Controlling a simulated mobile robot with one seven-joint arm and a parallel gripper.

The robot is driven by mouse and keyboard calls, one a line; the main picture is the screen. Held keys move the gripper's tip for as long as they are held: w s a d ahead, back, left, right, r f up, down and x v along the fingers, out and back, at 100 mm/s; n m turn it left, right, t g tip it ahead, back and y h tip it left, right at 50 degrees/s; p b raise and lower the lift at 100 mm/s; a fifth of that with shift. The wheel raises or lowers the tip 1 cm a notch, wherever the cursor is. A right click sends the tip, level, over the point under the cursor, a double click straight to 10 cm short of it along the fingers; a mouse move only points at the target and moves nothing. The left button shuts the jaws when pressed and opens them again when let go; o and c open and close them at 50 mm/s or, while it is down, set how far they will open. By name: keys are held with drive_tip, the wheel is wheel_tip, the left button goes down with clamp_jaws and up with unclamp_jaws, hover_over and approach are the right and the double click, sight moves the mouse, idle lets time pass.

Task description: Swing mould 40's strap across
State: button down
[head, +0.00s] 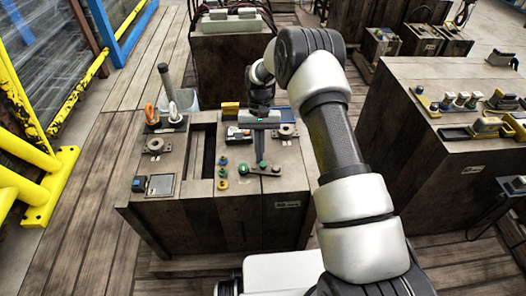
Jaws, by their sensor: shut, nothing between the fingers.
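A dark wooden mould block (240,225) stands in front of me, with a small label (288,204) on its front that is too small to read surely. A dark slot (202,150) runs through its top. Small green knobs (243,169) and a thin bar-like part lie on the right half of the top; I cannot tell for sure whether this is the strap. My gripper (261,163) points down over this right half, its fingers shut and empty, close to the green parts. I cannot tell whether it touches them. The fingers hide part of what lies behind.
A similar block (440,130) with several fittings stands at the right. A grey upright post (165,82) and orange and white hooks stand at the block's back left. Yellow barriers (35,170) line the left. The plank floor (95,200) between is clear.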

drive_tip(key=shift+s+a+f+n+h, duration=0.1)
drive_tip(key=shift+s+a+n+h, duration=0.2)
drive_tip(key=shift+n, duration=0.3)
idle(0.3)
drive_tip(key=p+v, duration=0.3)
drive_tip(key=v, duration=1.4)
drive_tip(key=shift+r, duration=0.3)
